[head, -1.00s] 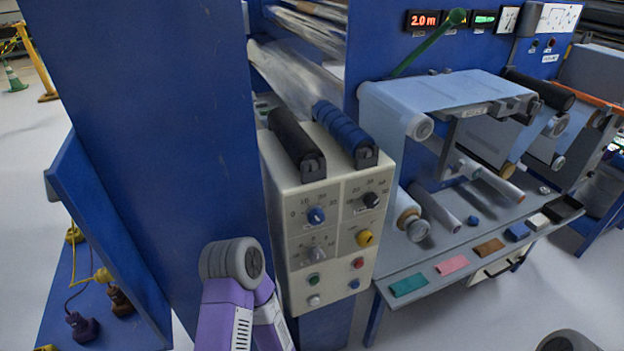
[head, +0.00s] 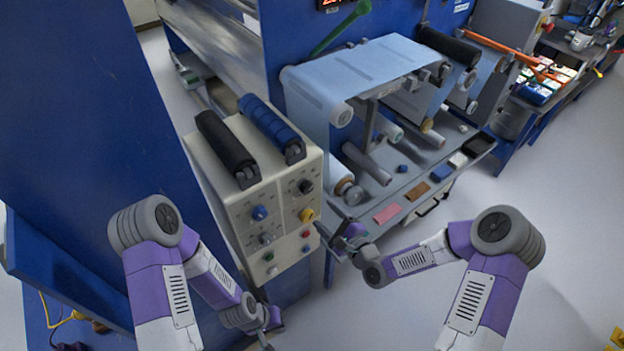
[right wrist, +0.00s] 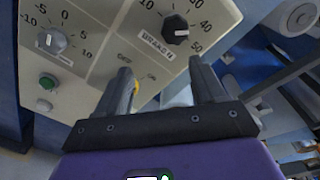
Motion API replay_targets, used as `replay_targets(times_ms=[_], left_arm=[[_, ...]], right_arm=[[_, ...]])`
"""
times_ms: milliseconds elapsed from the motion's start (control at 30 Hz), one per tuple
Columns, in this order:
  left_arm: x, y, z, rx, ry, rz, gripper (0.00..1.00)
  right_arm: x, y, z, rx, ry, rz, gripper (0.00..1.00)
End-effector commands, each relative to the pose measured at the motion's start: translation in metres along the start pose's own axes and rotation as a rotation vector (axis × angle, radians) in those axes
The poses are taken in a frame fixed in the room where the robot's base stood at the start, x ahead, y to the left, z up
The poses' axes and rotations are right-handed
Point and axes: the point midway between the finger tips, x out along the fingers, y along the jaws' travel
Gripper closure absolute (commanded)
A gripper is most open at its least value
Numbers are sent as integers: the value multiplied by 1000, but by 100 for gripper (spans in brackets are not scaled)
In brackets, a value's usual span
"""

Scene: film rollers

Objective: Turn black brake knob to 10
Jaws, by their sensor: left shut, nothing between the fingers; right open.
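The black brake knob (head: 305,186) is at the upper right of the cream control panel (head: 232,199). In the right wrist view the black knob (right wrist: 176,30) sits above a "BRAKE" label, on a scale with 10, 40 and 50 readable; its white mark points to the right side. My right gripper (head: 322,231) is in front of the panel's right edge, below the knob. Its open fingers (right wrist: 160,78) straddle empty space, apart from the knob. My left gripper (head: 267,336) is low, beneath the panel, shut and empty; its fingertips are small here.
A yellow knob (head: 306,215) lies just below the brake knob, partly hidden by a finger in the wrist view. A blue knob (head: 259,213), a grey knob (head: 265,239) and small buttons share the panel. A grey shelf (head: 362,206) with coloured blocks stands to the right.

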Motion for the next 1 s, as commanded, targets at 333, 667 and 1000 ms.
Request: replay_targets(times_ms=[333, 667, 1000], left_arm=[[-10, 4, 0, -1, 0, 0, 100], [-14, 5, 1, -1, 0, 0, 100], [-14, 5, 1, -1, 0, 0, 100]], right_arm=[[30, -22, 16, 80, -51, -52, 31], [73, -25, 17, 79, -47, -52, 31], [77, -25, 16, 79, -45, -51, 31]])
